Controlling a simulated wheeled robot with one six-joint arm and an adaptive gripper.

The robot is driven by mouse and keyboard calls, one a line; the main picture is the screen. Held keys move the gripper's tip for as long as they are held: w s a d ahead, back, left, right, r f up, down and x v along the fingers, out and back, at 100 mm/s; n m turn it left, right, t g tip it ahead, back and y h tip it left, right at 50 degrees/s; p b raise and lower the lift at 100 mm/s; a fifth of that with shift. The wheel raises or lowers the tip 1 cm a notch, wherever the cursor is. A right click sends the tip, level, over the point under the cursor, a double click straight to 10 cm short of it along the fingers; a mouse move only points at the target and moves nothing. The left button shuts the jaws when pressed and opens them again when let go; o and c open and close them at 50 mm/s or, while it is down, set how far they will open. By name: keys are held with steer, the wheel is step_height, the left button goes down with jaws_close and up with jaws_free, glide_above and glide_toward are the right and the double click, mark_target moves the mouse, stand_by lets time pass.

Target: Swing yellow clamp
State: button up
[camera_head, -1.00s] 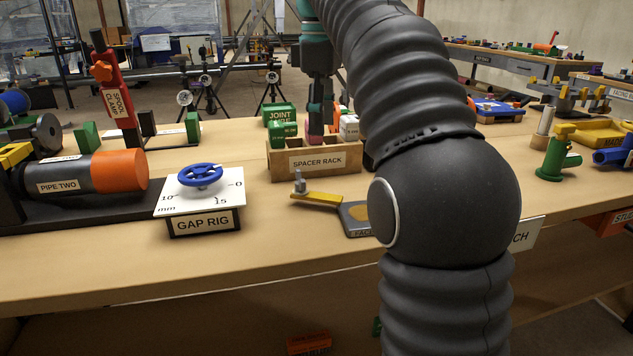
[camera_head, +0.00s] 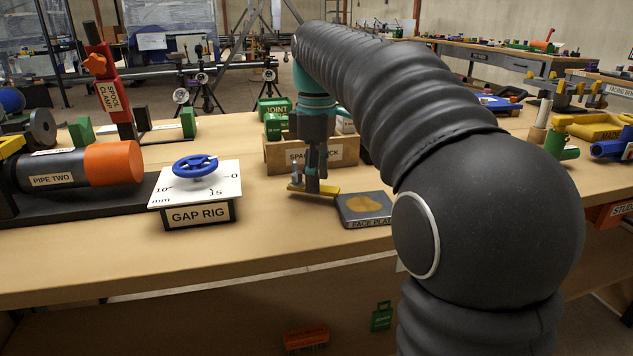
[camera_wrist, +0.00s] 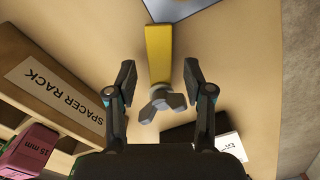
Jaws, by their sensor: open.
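The yellow clamp (camera_head: 329,189) is a flat yellow bar with a grey winged knob at one end. It lies in front of the spacer rack, its other end near the face plate (camera_head: 364,208). The wrist view shows the yellow bar (camera_wrist: 158,55) and the knob (camera_wrist: 160,102) between my open fingers. My gripper (camera_head: 313,186) points down over the clamp and hides part of it in the head view. In the wrist view my gripper (camera_wrist: 160,76) has a finger on each side of the bar, with gaps on both sides.
The spacer rack (camera_head: 345,156) stands just behind the clamp. The gap rig (camera_head: 200,214) with a blue handwheel (camera_head: 195,166) stands to the left. Pipe two (camera_head: 60,172) is farther left. The bench front between gap rig and face plate is clear.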

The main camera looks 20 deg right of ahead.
steer(key=shift+f, duration=0.5)
jaws_close()
